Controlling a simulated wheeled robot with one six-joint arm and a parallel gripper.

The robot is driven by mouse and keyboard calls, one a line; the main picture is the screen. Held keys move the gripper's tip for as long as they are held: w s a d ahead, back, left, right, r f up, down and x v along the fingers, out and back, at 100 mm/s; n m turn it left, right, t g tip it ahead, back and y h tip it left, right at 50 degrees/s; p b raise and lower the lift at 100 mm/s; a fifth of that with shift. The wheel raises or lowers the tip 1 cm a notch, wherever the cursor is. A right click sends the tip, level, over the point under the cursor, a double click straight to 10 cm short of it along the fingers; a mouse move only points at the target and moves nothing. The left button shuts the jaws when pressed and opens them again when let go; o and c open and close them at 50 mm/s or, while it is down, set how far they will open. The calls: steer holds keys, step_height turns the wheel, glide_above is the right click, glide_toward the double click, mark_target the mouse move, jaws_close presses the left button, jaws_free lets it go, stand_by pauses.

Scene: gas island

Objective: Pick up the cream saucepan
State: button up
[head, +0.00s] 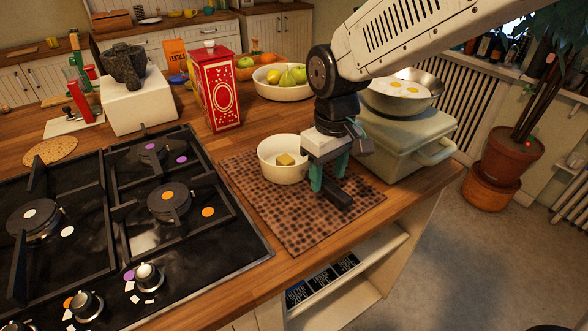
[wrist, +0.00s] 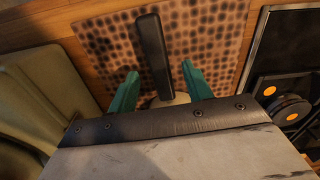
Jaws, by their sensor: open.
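The cream saucepan (head: 281,171) stands on the brown dotted mat (head: 250,215), with a yellowish block (head: 286,159) inside it. Its dark handle (head: 338,196) points toward the front right of the mat, partly hidden by my gripper. My gripper (head: 329,178) is open, with teal fingers pointing down over the handle. In the wrist view the dark handle (wrist: 153,50) lies between the two spread fingertips, with a gap on each side. Only a small cream patch of the pan (wrist: 170,99) shows there. I cannot tell how far the fingertips are above the mat.
A gas hob (head: 130,225) is left of the mat. A red tin (head: 215,92) and a bowl of fruit (head: 285,88) stand behind. A pale green box (head: 405,142) carrying a metal pan with eggs (head: 403,95) is close on the right. The counter's front edge is near.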

mark_target(327, 182)
steer(key=shift+f, duration=2)
jaws_close()
steer(key=shift+w+r, duration=0.1)
